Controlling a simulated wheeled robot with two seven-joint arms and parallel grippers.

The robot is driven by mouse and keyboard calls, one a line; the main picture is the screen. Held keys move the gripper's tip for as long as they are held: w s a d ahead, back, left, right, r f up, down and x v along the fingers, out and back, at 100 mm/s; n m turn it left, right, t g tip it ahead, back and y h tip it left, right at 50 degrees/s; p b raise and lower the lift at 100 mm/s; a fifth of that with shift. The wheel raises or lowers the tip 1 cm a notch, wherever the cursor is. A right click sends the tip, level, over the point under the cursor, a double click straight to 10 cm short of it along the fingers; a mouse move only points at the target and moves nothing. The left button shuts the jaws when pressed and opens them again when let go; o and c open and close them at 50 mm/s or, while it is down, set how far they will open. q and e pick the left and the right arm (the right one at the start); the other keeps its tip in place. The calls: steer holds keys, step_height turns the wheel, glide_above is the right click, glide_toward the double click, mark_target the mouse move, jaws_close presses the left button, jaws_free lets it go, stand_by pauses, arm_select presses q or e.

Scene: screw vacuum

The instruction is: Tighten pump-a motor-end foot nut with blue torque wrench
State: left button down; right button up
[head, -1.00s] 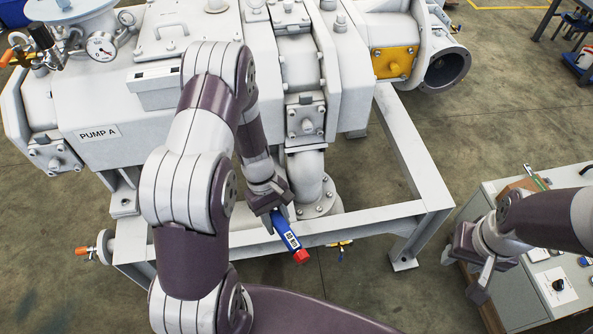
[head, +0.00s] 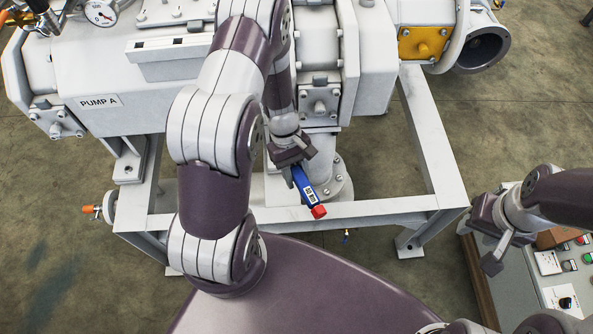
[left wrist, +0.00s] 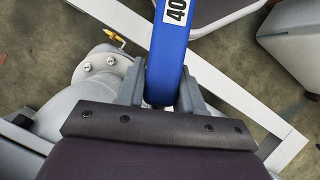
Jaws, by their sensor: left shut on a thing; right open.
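The blue torque wrench (head: 307,189) with a red end is held in my left gripper (head: 292,162), in front of the pump's pipe flange. In the left wrist view the blue wrench (left wrist: 168,50) runs up between the two fingers of the gripper (left wrist: 160,95), which are shut on it. The wrench's far end is hidden behind the gripper. Pump A (head: 110,62) stands on a grey frame, marked by its label. A foot (head: 130,168) with a bolt shows at the frame's left; I cannot tell which foot nut is the motor-end one. My right gripper (head: 492,250) is open and empty at the right.
The frame's front rail (head: 385,206) runs below the wrench. A grey control cabinet (head: 515,295) with buttons stands at the lower right, under my right gripper. An orange-handled valve (head: 92,209) sticks out at the frame's left end. Open floor lies to the left.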

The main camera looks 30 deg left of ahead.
arm_select(q)
step_height(320, 180, down, 5)
steer(key=b, duration=0.3)
steer(key=shift+f, duration=0.2)
stand_by(0.9)
steer(key=shift+p, duration=0.35)
steer(key=shift+f+b, duration=0.55)
steer(key=shift+f, duration=0.15)
steer(key=shift+s, duration=0.1)
